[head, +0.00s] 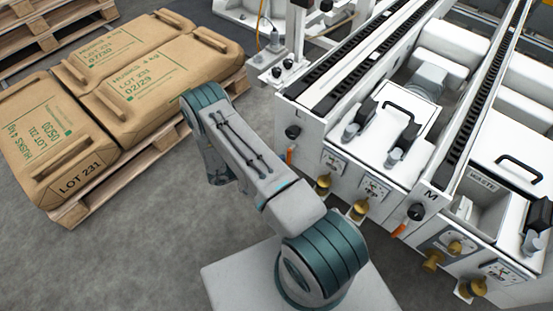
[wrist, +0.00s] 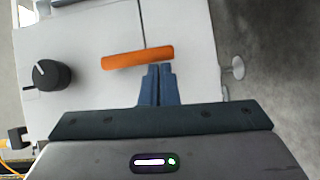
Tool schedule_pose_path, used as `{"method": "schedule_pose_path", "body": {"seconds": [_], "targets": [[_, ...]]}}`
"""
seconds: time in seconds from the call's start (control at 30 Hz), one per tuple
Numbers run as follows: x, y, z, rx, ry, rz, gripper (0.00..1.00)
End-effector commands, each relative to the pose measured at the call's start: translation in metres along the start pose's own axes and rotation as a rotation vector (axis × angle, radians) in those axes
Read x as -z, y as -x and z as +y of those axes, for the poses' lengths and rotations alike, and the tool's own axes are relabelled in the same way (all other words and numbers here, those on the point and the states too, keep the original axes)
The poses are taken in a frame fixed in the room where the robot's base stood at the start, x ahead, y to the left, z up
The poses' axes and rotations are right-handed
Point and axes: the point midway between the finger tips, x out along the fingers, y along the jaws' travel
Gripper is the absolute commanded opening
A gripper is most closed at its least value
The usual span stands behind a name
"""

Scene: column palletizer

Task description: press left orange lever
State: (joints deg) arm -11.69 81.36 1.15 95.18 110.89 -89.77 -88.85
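The left orange lever (head: 290,155) is a short orange bar on the white machine's front, below a black knob, in the head view. In the wrist view the orange lever (wrist: 137,58) lies nearly level across a white panel, its right end slightly higher. My gripper (wrist: 160,68) shows two blue-grey fingers pressed together with nothing between them. The fingertips are close to the lever's right half, just below it in the picture; I cannot tell whether they touch. In the head view my arm hides the gripper.
A black knob (wrist: 52,74) is left of the lever. A second orange lever (head: 400,230) is further right on the machine. Yellow-brown knobs (head: 322,185) protrude along the front. Sacks (head: 150,75) lie on a pallet (head: 165,150) at left. Grey floor between is clear.

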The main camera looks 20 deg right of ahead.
Motion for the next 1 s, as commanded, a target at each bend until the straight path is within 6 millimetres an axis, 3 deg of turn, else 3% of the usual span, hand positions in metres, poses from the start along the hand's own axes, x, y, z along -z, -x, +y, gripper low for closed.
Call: {"method": "schedule_pose_path", "body": {"seconds": [0.23,0.47,0.8,1.0], "targets": [[-0.001,0.001,-0.003,0.000,0.004,-0.006,0.00],[0.018,0.023,-0.009,0.001,-0.003,-0.009,0.00],[0.018,0.100,-0.006,0.001,0.000,-0.004,0.00],[0.018,0.120,-0.007,0.000,0.002,-0.006,0.00]]}}
